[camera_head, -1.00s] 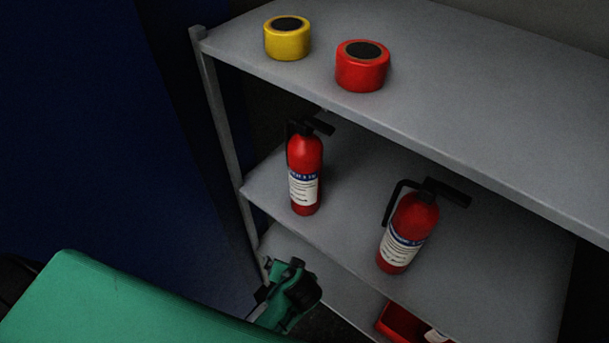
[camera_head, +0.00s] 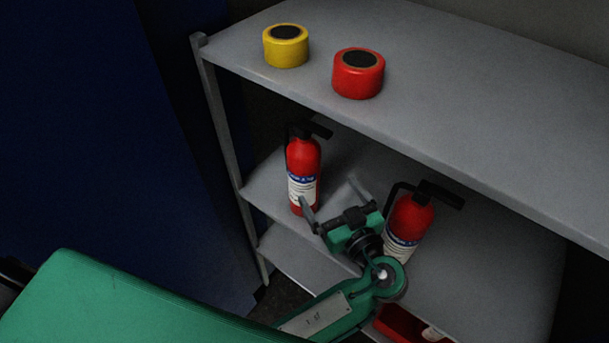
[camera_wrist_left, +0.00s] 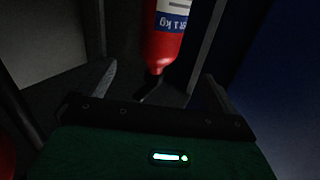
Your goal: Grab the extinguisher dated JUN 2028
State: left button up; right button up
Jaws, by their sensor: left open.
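Two red fire extinguishers with black handles and white-and-blue labels stand on the middle shelf. The left extinguisher (camera_head: 303,165) is upright; the right extinguisher (camera_head: 411,216) is partly hidden behind my left wrist. The dates on the labels are too small to read. My left gripper (camera_head: 333,192) is open and empty, just in front and to the right of the left extinguisher, with its fingers pointing toward it. In the left wrist view an extinguisher (camera_wrist_left: 163,45) shows beyond and between the open fingers (camera_wrist_left: 160,83), apart from them. My right gripper is not in view.
A yellow tape roll (camera_head: 286,46) and a red tape roll (camera_head: 358,73) sit on the top shelf (camera_head: 470,90), which overhangs the middle shelf (camera_head: 480,270). A shelf post (camera_head: 222,130) stands at the left. A red bin (camera_head: 398,326) is lower down.

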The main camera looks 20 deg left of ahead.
aim_at(312, 162)
pick_arm(q)
jog(key=p+x, duration=0.1)
jog(key=x, duration=0.1)
jog(key=p+x, duration=0.1)
jog(key=x, duration=0.2)
jog(key=p+x, duration=0.1)
jog(key=x, duration=0.2)
jog(key=shift+w+r+p, duration=0.15)
jog(key=shift+r+p, duration=0.15)
jog(key=shift+p, duration=0.05)
jog(key=shift+w+a+r+p, duration=0.15)
jog(key=shift+w+a+p, duration=0.2)
jog(key=shift+p, duration=0.15)
jog(key=p+x, duration=0.2)
jog(key=x, duration=0.1)
jog(key=shift+w+a+p, duration=0.2)
jog(key=shift+a+p, duration=0.1)
jog(key=shift+p, duration=0.1)
jog(key=shift+w+a+f, duration=0.2)
jog(key=shift+w+a, duration=0.05)
jog(key=c, duration=2.1)
jog(key=shift+w+r, duration=0.1)
jog(key=shift+r, duration=0.05)
grip_shut()
jog(key=shift+r, duration=0.1)
